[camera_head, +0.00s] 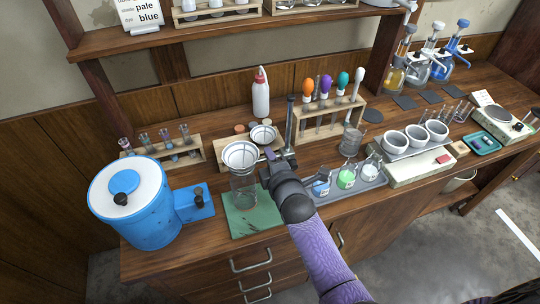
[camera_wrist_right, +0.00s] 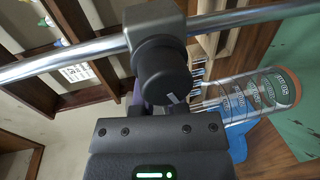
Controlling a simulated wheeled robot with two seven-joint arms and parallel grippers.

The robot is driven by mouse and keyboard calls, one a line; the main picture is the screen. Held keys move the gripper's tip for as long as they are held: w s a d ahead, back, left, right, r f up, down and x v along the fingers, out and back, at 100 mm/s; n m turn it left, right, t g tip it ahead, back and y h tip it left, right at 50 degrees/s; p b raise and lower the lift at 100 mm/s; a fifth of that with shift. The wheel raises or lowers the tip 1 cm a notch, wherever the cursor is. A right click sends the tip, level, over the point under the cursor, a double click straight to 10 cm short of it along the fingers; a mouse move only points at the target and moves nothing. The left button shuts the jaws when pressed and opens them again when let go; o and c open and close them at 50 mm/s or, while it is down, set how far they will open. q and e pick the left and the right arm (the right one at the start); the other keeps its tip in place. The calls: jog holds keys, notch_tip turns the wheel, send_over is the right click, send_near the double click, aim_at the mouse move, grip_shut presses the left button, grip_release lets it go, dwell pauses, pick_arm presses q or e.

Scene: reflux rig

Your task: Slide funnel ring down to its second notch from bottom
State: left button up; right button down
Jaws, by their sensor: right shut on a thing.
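The white funnel (camera_head: 240,155) sits in its ring above a clear beaker (camera_head: 243,187); the ring itself is hard to make out. The metal stand rod (camera_head: 289,125) rises just behind my gripper. In the wrist view a dark clamp block (camera_wrist_right: 155,32) with a round black knob (camera_wrist_right: 166,85) sits on the rod (camera_wrist_right: 230,18). My right gripper (camera_head: 275,167) is at the clamp, right of the funnel, shut on the knob; its fingertips are mostly hidden. The notches cannot be made out. My left gripper is out of view.
The beaker stands on a green mat (camera_head: 262,218). A blue centrifuge (camera_head: 130,205) is at left, with a tube rack (camera_head: 172,155) behind it. A grey tray (camera_head: 340,190) of flasks is close right of my arm. A test tube rack (camera_head: 330,125) stands behind.

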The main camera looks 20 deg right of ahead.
jog(key=c, duration=0.8)
grip_release()
jog(key=shift+o, duration=0.5)
jog(key=shift+s+r, duration=0.1)
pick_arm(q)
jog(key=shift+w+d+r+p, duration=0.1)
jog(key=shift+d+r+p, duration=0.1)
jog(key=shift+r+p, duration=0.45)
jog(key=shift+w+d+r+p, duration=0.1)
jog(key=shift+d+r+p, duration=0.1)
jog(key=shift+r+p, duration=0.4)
pick_arm(e)
jog(key=s+r, duration=0.1)
jog(key=s, duration=0.8)
jog(key=shift+s+d+r, duration=0.2)
jog(key=shift+s+r, duration=0.05)
jog(key=shift+r, duration=0.15)
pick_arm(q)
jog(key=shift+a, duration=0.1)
